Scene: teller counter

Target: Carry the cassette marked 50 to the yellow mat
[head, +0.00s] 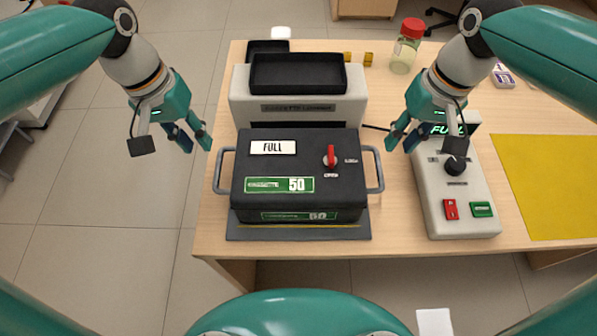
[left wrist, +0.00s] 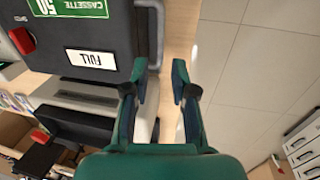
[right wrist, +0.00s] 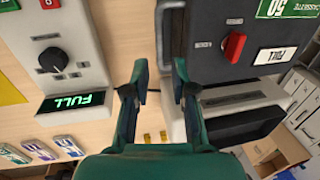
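The black cassette (head: 305,205) marked 50 sits on a dark grey base plate (head: 300,233) at the front of the counter. It has a FULL label, a red knob (head: 331,156) and a grey handle on each side. The yellow mat (head: 550,185) lies at the right end of the counter. My left gripper (head: 198,143) is open and empty, above and behind the left handle (head: 222,171). My right gripper (head: 400,142) is open and empty, above and behind the right handle (head: 374,169). The cassette also shows in the left wrist view (left wrist: 95,35) and the right wrist view (right wrist: 225,75).
A grey machine (head: 298,108) with a black tray stands behind the cassette. A control box (head: 458,195) with a lit FULL display stands between cassette and mat. A red-lidded jar (head: 405,50) stands at the back. The mat's visible surface is clear.

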